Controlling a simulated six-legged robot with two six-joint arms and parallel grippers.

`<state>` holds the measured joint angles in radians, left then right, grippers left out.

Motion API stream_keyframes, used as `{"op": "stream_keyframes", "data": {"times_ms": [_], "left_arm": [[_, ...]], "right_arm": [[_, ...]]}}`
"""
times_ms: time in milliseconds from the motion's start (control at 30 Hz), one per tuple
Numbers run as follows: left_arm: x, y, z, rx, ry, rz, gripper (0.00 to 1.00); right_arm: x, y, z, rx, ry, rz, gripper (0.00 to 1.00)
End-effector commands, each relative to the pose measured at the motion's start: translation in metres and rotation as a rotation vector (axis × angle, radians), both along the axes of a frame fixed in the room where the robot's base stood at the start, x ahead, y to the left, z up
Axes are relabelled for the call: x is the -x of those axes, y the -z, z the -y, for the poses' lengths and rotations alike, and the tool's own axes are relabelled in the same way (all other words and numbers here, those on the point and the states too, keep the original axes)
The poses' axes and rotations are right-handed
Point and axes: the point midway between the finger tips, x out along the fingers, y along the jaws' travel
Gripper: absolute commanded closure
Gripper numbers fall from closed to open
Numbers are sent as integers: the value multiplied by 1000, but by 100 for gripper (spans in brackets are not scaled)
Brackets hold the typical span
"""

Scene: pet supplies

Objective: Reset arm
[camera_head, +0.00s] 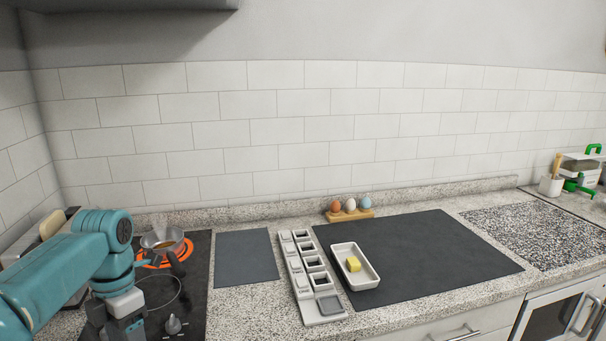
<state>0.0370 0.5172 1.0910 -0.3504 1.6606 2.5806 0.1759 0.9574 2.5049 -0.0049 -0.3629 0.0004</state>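My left arm comes in from the left in the head view, over the black cooktop. Its gripper (132,328) points down near the bottom edge of the picture. The fingertips are cut off or too small to tell open from shut, and no held thing shows. My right arm and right gripper are not in view.
A metal pan (161,237) with brown content and a dark handle sits on a glowing orange burner, close behind the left arm. A white tray (372,279) with a yellow block (353,264) and an egg holder (349,215) stand right. The dark mat (440,245) has free room.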

Motion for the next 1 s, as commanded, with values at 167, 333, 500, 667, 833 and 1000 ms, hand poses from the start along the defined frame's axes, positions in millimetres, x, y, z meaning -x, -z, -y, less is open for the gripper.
{"op": "stream_keyframes", "data": {"times_ms": [167, 333, 500, 667, 833, 1000], "left_arm": [[13, 59, 14, 26, 37, -150, 38], [31, 128, 35, 92, 146, -247, 38], [75, 226, 76, 265, 420, -307, 38], [155, 319, 133, 529, 843, -224, 38], [231, 364, 178, 689, 1328, 27, 38], [254, 375, 194, 601, 1824, 306, 38]], "right_arm": [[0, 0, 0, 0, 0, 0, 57], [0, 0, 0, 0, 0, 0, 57], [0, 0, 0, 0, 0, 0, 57], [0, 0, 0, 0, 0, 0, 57], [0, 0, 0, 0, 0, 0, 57], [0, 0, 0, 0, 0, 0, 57]]}}
